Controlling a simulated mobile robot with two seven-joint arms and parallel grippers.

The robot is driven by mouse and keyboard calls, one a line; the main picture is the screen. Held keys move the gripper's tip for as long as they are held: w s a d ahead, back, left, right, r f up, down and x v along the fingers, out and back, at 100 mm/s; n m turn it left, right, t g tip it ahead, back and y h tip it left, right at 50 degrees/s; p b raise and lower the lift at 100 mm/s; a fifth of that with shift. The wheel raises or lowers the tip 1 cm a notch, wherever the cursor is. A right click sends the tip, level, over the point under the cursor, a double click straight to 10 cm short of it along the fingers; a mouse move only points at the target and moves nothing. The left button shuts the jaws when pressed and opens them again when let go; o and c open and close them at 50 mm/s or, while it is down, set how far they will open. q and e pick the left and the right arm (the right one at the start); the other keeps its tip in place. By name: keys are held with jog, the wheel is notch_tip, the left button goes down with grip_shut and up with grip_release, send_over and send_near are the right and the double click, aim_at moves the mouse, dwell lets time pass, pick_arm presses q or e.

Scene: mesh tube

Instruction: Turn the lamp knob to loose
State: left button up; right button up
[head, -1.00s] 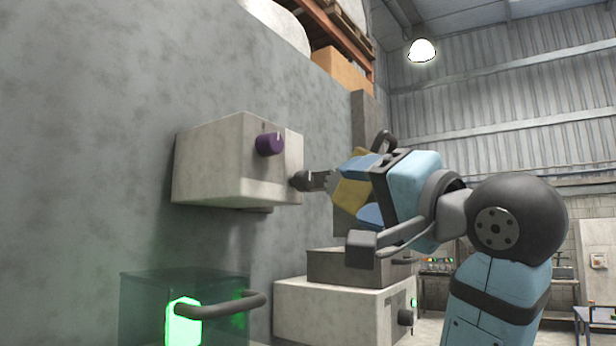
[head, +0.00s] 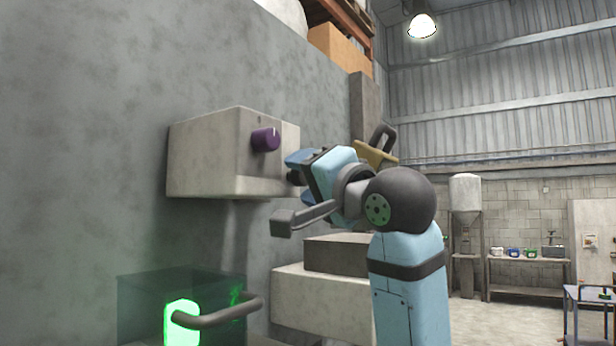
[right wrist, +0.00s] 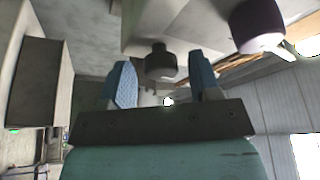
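A pale box (head: 215,160) is fixed to the grey wall. It carries a purple knob (head: 265,139) with a pale mark, and lower right a dark knob (head: 293,178), mostly hidden by my gripper in the head view. In the right wrist view the dark knob (right wrist: 160,62) sits between and just beyond the blue fingers of my open right gripper (right wrist: 163,82); I cannot tell if they touch it. The purple knob (right wrist: 256,25) is outside the fingers, at upper right. No label shows which knob is the lamp's. My left gripper is out of view.
Below the box, a dark housing with a glowing green panel (head: 182,322) has a bar handle (head: 225,313) sticking out. Stacked pale boxes (head: 320,298) stand under my right arm. A bench (head: 525,272) is far right; open floor lies before it.

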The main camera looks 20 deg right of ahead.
jog(key=c, duration=0.8)
jog(key=shift+o, duration=0.2)
jog(key=shift+n+y, duration=0.4)
jog(key=shift+n, duration=0.6)
jog(key=o, duration=0.9)
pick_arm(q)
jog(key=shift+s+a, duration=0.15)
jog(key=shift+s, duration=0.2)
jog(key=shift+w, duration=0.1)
